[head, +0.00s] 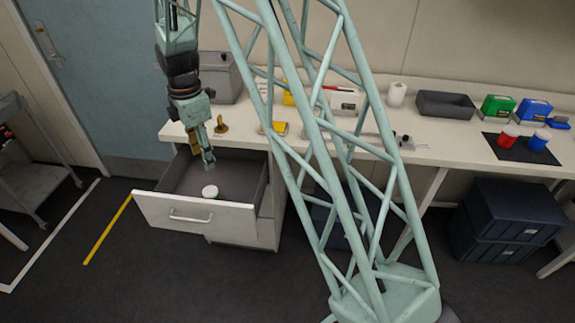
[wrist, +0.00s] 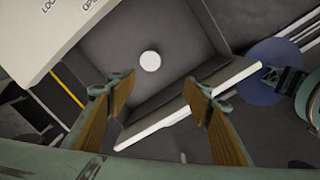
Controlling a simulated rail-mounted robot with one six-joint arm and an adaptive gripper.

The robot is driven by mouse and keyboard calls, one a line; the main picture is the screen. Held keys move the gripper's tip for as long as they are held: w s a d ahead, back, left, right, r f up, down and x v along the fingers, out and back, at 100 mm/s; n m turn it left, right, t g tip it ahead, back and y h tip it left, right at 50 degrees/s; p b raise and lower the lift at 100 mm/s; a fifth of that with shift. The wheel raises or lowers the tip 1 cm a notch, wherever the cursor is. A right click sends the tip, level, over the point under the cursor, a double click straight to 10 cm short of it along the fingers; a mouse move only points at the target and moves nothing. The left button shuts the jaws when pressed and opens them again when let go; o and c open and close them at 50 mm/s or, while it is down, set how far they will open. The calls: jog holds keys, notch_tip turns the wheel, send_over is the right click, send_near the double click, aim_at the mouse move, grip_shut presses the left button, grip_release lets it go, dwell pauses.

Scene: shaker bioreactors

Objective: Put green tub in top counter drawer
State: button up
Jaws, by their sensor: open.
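The top counter drawer (head: 195,212) is pulled out under the left end of the counter. A small round tub with a white lid (head: 210,191) stands inside it on the drawer floor, near the front. Its side colour cannot be made out, so I cannot confirm that it is green. The lid also shows in the wrist view (wrist: 150,61), beyond my fingers and apart from them. My gripper (head: 208,156) is above the drawer, pointing down, open and empty. In the wrist view its two fingers (wrist: 160,86) are spread wide with nothing between them.
Red (head: 507,136) and blue (head: 538,141) tubs stand on a black mat at the counter's right. A grey bin (head: 220,78), a small brown object (head: 221,125) and a grey tray (head: 445,104) are on the counter. A cart (head: 35,180) stands left; floor before the drawer is clear.

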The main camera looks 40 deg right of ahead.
jog(key=s+r+m+t, duration=0.2)
jog(key=s+r+m, duration=0.8)
jog(key=s+r, duration=1.4)
jog(key=s+r+m, duration=0.3)
jog(key=s+m, duration=0.1)
jog(key=s, duration=0.8)
jog(key=s+r+m+t, duration=0.1)
jog(key=s+r+m, duration=0.3)
jog(key=s, duration=0.8)
jog(key=shift+s+m, duration=0.15)
jog(key=shift+m, duration=0.15)
jog(key=shift+a+r, duration=0.1)
jog(key=shift+r, duration=0.1)
